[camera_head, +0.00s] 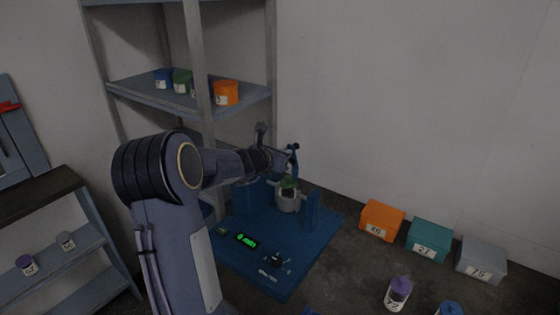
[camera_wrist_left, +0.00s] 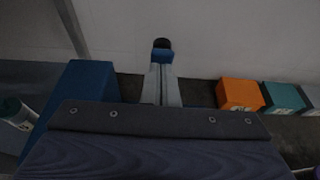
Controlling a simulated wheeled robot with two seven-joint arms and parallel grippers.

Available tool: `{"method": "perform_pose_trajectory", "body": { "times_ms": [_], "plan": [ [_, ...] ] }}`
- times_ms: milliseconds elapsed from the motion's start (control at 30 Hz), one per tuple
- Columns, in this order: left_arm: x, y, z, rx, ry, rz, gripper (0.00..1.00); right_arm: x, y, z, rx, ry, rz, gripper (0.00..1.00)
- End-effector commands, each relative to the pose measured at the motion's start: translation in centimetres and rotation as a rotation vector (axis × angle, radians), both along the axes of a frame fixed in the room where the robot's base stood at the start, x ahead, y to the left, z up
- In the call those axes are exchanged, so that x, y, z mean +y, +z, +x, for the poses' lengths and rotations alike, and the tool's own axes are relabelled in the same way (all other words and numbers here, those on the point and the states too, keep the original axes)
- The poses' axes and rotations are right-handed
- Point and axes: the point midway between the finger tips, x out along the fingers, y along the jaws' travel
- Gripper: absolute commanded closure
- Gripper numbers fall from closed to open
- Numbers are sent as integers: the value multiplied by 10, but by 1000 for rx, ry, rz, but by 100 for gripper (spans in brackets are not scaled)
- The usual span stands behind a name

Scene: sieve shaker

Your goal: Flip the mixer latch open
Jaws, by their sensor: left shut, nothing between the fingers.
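The blue mixer has a wide base (camera_head: 235,262) with a lit green display (camera_head: 246,240). A grey pot with a green top (camera_head: 288,200) sits between its upright parts. A blue lever with a dark round end (camera_head: 294,148), seemingly the latch, stands above the pot; it also appears just past my fingers in the wrist view (camera_wrist_left: 162,56). My left gripper (camera_head: 284,164) is shut and empty, close to this lever. Its grey fingers (camera_wrist_left: 162,88) show together in the wrist view. I cannot tell whether they touch the lever. My left arm hides part of the mixer's back.
Orange (camera_head: 382,220), teal (camera_head: 430,236) and grey (camera_head: 481,259) boxes stand right of the mixer. A purple-lidded jar (camera_head: 398,293) stands in front of them. A shelf with several jars (camera_head: 226,92) rises behind my arm. Dark counter lies bare between the mixer and boxes.

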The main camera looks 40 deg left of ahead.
Motion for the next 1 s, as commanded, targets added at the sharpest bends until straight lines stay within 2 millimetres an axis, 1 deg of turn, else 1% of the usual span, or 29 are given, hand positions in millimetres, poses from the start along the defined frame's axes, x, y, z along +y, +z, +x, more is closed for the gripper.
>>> {"method": "perform_pose_trajectory", "body": {
  "times_ms": [133, 500, 733, 1000],
  "plan": [
    [0, 10, 14, -2, -3, 0, 100, 0, 5, 0, 0, 0, 0, 64],
    [4, 19, 45, 0, -2, -1, 100, 0, 13, 0, 0, 0, 0, 64],
    [6, 21, 58, -1, -2, 0, 100, 0, 15, 0, 0, 0, 0, 64],
    [6, 23, 64, -5, -3, 0, 100, 0, 17, 0, 0, 0, 0, 64]
  ]
}}
